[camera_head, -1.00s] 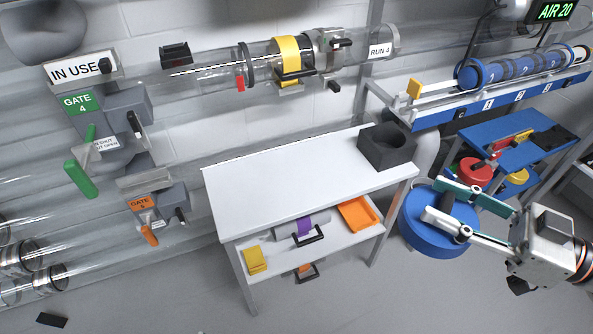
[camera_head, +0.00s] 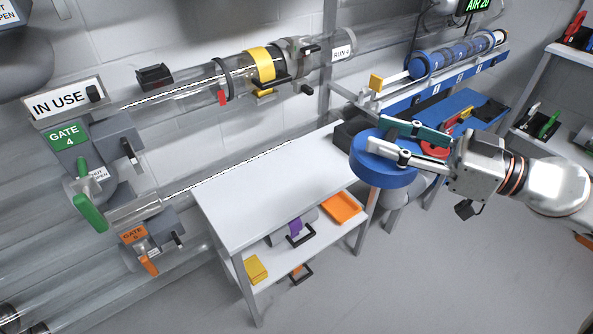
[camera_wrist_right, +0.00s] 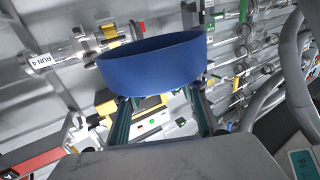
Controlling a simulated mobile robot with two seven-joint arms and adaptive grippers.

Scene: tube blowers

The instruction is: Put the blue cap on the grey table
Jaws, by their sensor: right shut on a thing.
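The blue cap (camera_head: 376,172) is a wide, round, shallow piece. My right gripper (camera_head: 388,140) is shut on it and holds it in the air at the right end of the grey table (camera_head: 245,190). In the right wrist view the cap (camera_wrist_right: 152,62) sits between the fingertips of the right gripper (camera_wrist_right: 160,98). In the head view the cap overlaps the table's right edge and partly hides the dark open box there. I cannot tell how high it is above the tabletop. My left gripper is not in view.
The dark box (camera_head: 347,134) stands at the table's back right corner; the rest of the tabletop is bare. The lower shelf holds an orange tray (camera_head: 341,208) and a yellow block (camera_head: 256,269). A blue table (camera_head: 468,103) stands behind my right gripper. Clear tubes run along the wall.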

